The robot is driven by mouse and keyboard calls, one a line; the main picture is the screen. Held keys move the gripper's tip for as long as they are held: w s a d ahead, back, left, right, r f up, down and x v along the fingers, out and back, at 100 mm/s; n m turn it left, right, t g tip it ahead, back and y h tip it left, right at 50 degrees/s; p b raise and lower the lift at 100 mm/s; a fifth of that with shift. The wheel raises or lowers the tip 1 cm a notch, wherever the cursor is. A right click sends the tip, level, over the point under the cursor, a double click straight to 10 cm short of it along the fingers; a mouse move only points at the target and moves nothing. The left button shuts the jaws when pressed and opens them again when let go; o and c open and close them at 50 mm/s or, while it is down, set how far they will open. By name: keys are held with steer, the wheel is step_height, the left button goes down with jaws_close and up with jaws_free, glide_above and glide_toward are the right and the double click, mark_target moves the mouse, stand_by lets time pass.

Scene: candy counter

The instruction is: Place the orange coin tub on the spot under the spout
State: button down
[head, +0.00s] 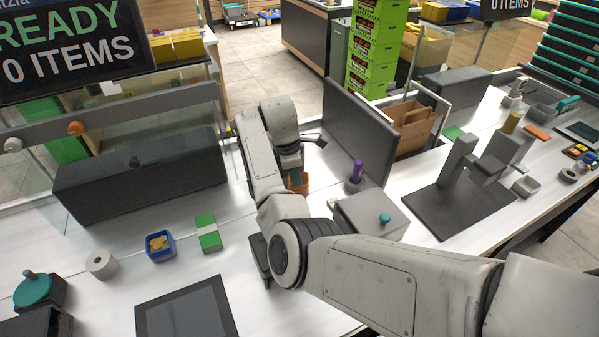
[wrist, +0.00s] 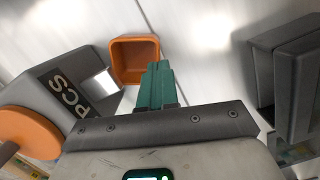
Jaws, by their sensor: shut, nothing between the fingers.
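The orange coin tub (wrist: 130,57) is a small square open tub in the wrist view, upper middle, standing on the white counter. It looks empty. In the head view only a bit of orange (head: 304,184) shows beside my wrist, and my arm hides the rest. My gripper (wrist: 157,66) has teal fingers shut together with nothing between them. In the picture the fingertips overlap the tub's lower right corner; I cannot tell whether they touch it. I cannot make out the spout or the spot under it for certain.
A grey unit marked PCS (wrist: 62,85) lies left of the tub, with an orange disc (wrist: 28,135) near it. A dark box (wrist: 295,75) is at right. In the head view, a blue tub (head: 160,246) with yellow pieces and a green-and-white block (head: 208,233) stand left of my arm.

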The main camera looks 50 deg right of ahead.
steer(key=w+a+b, duration=0.3)
steer(key=w+a, duration=0.5)
steer(key=shift+a+r+b, duration=0.1)
steer(key=shift+a+b, duration=0.15)
steer(key=shift+b, duration=0.1)
